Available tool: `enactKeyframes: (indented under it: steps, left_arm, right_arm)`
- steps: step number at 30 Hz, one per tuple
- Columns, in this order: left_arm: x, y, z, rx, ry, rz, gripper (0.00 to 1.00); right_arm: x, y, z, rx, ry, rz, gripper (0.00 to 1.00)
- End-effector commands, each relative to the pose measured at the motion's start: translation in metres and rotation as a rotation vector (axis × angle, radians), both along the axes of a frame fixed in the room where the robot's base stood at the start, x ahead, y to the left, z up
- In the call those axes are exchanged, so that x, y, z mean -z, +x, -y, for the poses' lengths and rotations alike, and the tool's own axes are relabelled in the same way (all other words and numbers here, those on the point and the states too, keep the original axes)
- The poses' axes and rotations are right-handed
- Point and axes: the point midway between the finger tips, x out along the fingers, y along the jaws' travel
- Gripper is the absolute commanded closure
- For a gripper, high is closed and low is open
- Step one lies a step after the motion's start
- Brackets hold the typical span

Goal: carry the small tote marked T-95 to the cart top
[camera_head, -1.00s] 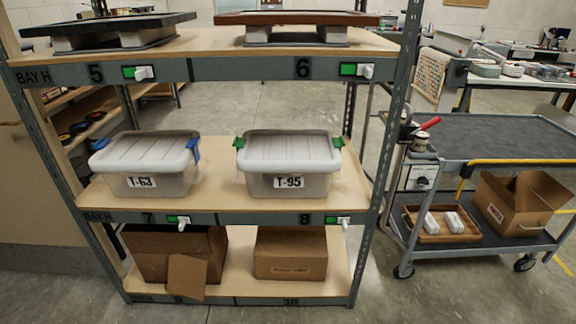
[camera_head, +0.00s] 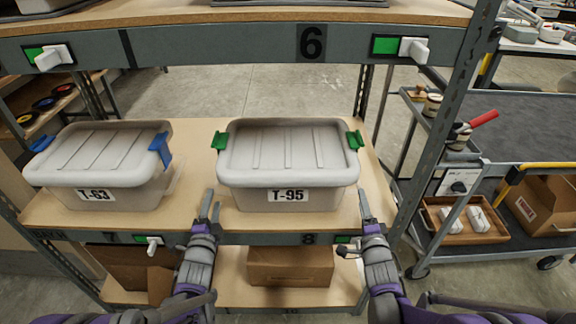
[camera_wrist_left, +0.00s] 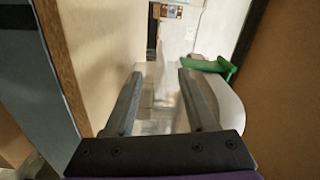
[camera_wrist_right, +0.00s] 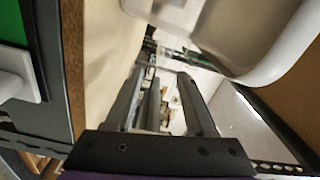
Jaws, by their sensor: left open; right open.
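The small tote marked T-95 (camera_head: 287,165) is a pale translucent box with a lid and green end clips. It sits upright on the middle shelf (camera_head: 225,215), above the number 8. My left gripper (camera_head: 212,200) is open at the tote's left front corner, apart from it. In the left wrist view a green clip (camera_wrist_left: 210,66) shows beyond the fingers. My right gripper (camera_head: 364,200) is open just off the tote's right front corner. The tote's edge (camera_wrist_right: 262,74) fills the top right of the right wrist view. The cart top (camera_head: 530,125) is a dark grey surface at the right.
Tote T-63 (camera_head: 100,165) with blue clips stands to the left on the same shelf. The upper shelf (camera_head: 230,45) and the right rack post (camera_head: 440,130) bound the space. Most of the visible cart top is clear.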

Motion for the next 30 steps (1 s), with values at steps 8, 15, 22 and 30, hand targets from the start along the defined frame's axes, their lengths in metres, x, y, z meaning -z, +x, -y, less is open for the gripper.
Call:
enactKeyframes:
  steps: [8, 15, 22, 30]
  left_arm:
    - [0.000, 0.001, 0.000, 0.000, -0.001, 0.000, 0.44]
    - [0.000, 0.025, 0.000, -0.001, -0.002, -0.001, 0.44]
    - [0.000, 0.068, 0.000, -0.001, -0.002, -0.001, 0.44]
    - [0.000, 0.102, 0.000, -0.001, -0.003, -0.002, 0.44]
  right_arm:
    - [0.000, 0.001, 0.000, 0.000, 0.000, 0.000, 0.45]
    - [0.000, 0.025, 0.000, 0.000, 0.000, -0.002, 0.45]
    - [0.000, 0.068, 0.000, 0.001, -0.001, -0.002, 0.45]
    - [0.000, 0.102, 0.000, 0.001, -0.001, -0.002, 0.45]
